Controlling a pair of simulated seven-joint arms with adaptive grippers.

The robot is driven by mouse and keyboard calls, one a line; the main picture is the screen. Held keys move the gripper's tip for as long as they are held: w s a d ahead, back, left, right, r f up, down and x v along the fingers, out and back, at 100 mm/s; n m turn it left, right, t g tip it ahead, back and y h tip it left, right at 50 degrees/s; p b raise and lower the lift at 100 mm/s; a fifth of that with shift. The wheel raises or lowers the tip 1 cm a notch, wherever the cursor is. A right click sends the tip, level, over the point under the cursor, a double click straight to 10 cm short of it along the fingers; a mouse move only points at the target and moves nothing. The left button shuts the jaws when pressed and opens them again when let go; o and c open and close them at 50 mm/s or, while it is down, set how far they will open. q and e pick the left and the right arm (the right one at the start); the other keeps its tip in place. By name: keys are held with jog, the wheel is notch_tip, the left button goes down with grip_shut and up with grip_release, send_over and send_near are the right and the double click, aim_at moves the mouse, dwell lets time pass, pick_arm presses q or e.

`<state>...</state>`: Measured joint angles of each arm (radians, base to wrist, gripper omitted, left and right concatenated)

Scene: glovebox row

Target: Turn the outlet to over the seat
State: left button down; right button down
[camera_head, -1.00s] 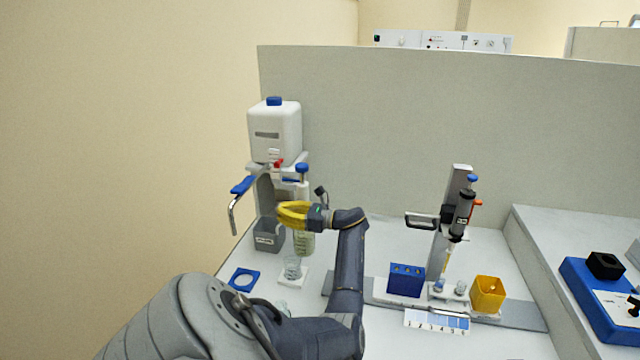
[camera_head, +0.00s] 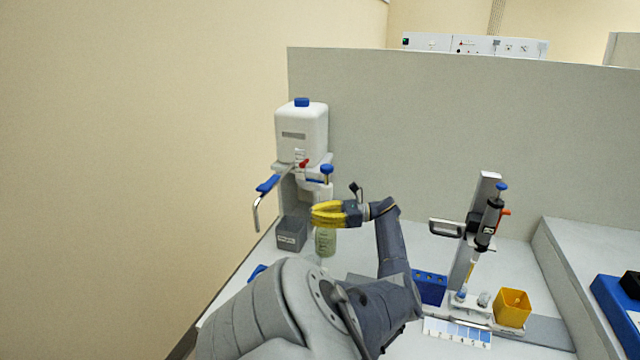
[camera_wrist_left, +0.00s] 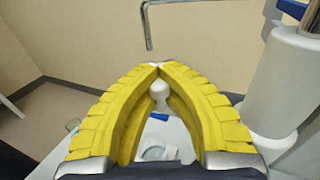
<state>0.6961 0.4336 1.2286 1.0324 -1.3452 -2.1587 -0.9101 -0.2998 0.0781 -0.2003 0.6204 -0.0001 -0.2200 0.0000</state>
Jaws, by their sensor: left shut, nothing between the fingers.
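The outlet (camera_head: 257,208) is a thin bent metal pipe with a blue lever (camera_head: 268,183), at the white tank (camera_head: 303,133). Its end points down, out to the left of the dispenser. The pipe end shows in the left wrist view (camera_wrist_left: 148,28), beyond the fingertips. My left gripper (camera_head: 315,214) has yellow fingers, shut and empty, to the right of the pipe and apart from it. The fingertips meet in the left wrist view (camera_wrist_left: 158,67). A blue piece (camera_head: 257,271), possibly the seat, is mostly hidden by my left arm. My right gripper is not in view.
A grey box (camera_head: 291,235) and a bottle of greenish liquid (camera_head: 325,242) stand below the tank. A clear vessel (camera_wrist_left: 160,148) shows in the left wrist view. A pipette stand (camera_head: 470,240), blue rack (camera_head: 428,288) and yellow cup (camera_head: 512,307) stand right.

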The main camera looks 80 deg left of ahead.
pick_arm(q)
jog(key=shift+w+r, duration=0.25)
jog(key=shift+r, duration=0.25)
jog(key=c, duration=1.8)
grip_release()
jog(key=shift+w+d, duration=0.1)
jog(key=shift+w, duration=0.25)
jog(key=shift+c, duration=0.2)
jog(key=o, duration=0.5)
jog(key=shift+s+f, duration=0.2)
jog(key=shift+w+d, duration=0.2)
jog(key=shift+w, duration=1.05)
jog(key=shift+w+d, duration=0.15)
jog(key=shift+w, duration=1.1)
jog(key=shift+w+d, duration=0.2)
jog(key=shift+w, duration=1.05)
